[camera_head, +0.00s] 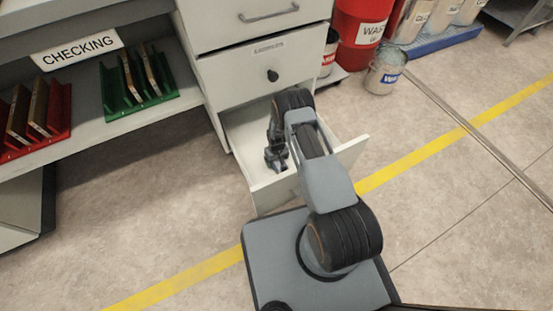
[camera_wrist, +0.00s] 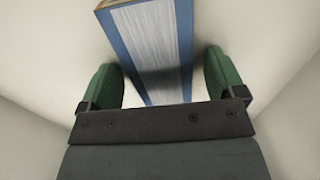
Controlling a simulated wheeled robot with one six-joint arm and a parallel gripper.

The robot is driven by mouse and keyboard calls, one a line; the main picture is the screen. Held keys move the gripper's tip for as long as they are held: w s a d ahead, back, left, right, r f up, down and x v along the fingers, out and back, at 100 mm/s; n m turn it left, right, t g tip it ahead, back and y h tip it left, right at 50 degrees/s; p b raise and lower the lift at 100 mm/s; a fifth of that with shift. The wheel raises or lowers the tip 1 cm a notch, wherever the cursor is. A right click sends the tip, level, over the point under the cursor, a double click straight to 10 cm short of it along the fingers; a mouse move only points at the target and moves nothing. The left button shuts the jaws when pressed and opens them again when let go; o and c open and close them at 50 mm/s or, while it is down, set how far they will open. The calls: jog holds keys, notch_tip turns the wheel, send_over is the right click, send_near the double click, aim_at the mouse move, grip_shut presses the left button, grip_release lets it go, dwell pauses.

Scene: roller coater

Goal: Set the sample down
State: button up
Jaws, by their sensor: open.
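The sample, a flat panel with a white streaked face and blue edges (camera_wrist: 155,50), stands out in the wrist view between my gripper's two green fingers (camera_wrist: 160,72). A narrow gap shows on each side of it, so my gripper is open around the sample and not clamped on it. A brownish strip shows at its upper left end. The sample appears to be inside the pulled-out white drawer (camera_head: 352,152). In the head view my gripper (camera_head: 275,162) reaches down into that drawer; I cannot make out the sample there.
Pale drawer walls surround my gripper. Left of the cabinet (camera_head: 235,75), a shelf labelled CHECKING (camera_head: 77,48) bears a green rack (camera_head: 118,100) and a red rack (camera_head: 62,110), both holding panels. A bucket (camera_head: 385,72) and a red bin (camera_head: 358,30) stand behind right.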

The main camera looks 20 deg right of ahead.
jog(key=shift+r, duration=0.1)
jog(key=s+r+m+t+p, duration=0.1)
jog(key=s+r+p, duration=0.1)
jog(key=r, duration=1.7)
jog(key=s+r+p, duration=0.1)
jog(key=r+p, duration=0.2)
jog(key=r, duration=1.6)
jog(key=s+r, duration=0.7)
jog(key=s, duration=0.2)
jog(key=s+r+m+t, duration=0.1)
jog(key=s+r, duration=0.6)
jog(key=s, duration=0.2)
jog(key=shift+s+t, duration=0.3)
